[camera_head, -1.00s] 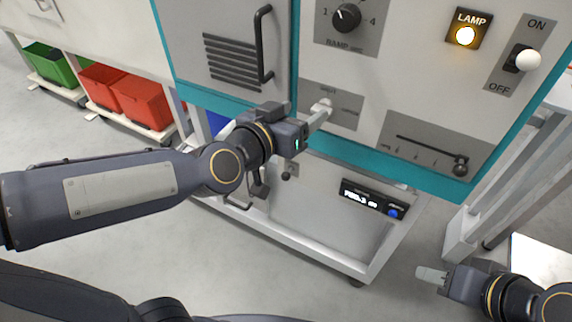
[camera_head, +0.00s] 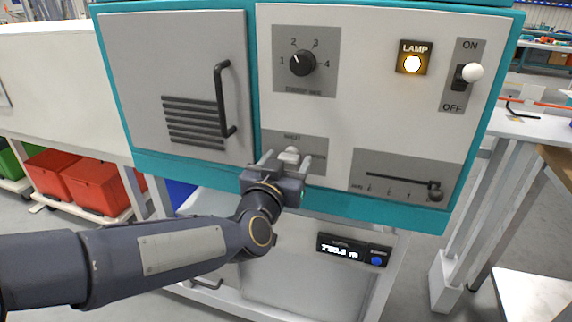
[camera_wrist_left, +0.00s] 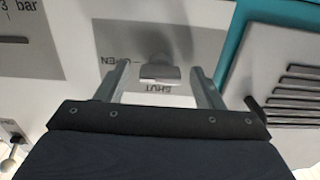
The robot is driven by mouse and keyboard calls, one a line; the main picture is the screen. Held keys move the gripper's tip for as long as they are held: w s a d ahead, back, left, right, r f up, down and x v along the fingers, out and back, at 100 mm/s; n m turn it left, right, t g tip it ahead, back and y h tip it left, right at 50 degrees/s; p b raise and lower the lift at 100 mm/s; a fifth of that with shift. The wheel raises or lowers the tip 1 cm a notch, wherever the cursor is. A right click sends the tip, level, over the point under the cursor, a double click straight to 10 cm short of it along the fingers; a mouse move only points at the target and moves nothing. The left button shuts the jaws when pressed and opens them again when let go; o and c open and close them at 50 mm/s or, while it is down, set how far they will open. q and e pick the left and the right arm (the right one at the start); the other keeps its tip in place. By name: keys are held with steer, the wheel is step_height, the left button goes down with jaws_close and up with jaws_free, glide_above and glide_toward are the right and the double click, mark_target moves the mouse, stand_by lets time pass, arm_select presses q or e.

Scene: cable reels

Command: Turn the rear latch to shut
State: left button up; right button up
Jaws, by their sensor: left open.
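The latch (camera_head: 291,153) is a pale grey handle on a grey label plate (camera_head: 318,150) low on the front of the teal and white cabinet. In the left wrist view the latch (camera_wrist_left: 160,73) has its near end close to the SHUT marking, with OPEN off to the left. My left gripper (camera_head: 289,164) is open, one finger on each side of the latch. The left wrist view shows the fingers (camera_wrist_left: 163,88) with gaps to the handle on both sides. The gripper body hides the lower part of the plate. My right gripper is out of view.
A vented door with a black handle (camera_head: 223,100) is left of the latch. A dial (camera_head: 302,63), lit lamp (camera_head: 412,62), ON/OFF switch (camera_head: 466,75) and slider (camera_head: 434,190) share the panel. A display (camera_head: 352,250) sits below. Red bins (camera_head: 95,185) stand at left.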

arm_select(q)
steer(key=shift+w, duration=0.1)
steer(key=c, duration=1)
steer(key=shift+o, duration=0.2)
steer(key=shift+n+b, duration=4)
steer(key=shift+n, duration=5)
steer(key=o, duration=1)
steer(key=shift+c, duration=0.2)
